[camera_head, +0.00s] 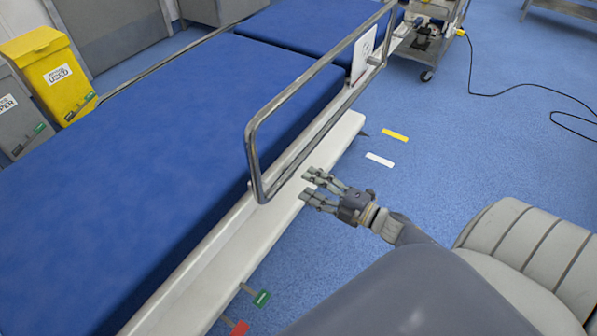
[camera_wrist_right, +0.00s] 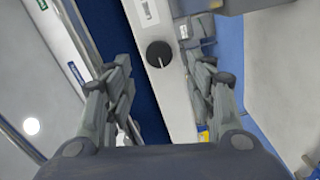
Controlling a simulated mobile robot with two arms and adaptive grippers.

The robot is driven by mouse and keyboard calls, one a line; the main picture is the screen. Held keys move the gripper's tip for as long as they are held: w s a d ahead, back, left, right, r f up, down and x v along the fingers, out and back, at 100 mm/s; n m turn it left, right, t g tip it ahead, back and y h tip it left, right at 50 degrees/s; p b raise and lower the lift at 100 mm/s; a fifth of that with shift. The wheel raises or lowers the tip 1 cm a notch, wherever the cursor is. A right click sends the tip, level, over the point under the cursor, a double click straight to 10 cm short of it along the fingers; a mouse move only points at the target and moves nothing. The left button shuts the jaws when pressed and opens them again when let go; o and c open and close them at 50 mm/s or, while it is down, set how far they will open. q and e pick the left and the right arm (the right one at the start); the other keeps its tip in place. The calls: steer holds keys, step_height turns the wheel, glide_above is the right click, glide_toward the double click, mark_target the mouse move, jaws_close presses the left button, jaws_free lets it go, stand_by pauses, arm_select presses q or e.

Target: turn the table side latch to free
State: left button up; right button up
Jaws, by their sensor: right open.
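The operating table has a blue mattress (camera_head: 150,150), a metal side rail (camera_head: 252,150) and a white side beam (camera_head: 225,265). In the right wrist view, a round black knob (camera_wrist_right: 159,54) with a white pointer line sits on the pale beam; it looks like the side latch. I cannot make it out in the head view. My right gripper (camera_head: 307,186) is open and empty beside the beam, near the lower corner of the rail. In the wrist view its fingers (camera_wrist_right: 160,78) stand either side of the knob, apart from it. My left gripper is not in view.
Green (camera_head: 261,297) and red (camera_head: 238,327) tags stick out from the beam's near end. A yellow bin (camera_head: 55,70) stands at the far left. A wheeled cart (camera_head: 432,45) with a yellow plug and black cable is at the back. Blue floor to the right is mostly clear.

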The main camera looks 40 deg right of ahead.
steer(key=v, duration=0.6)
stand_by(0.4)
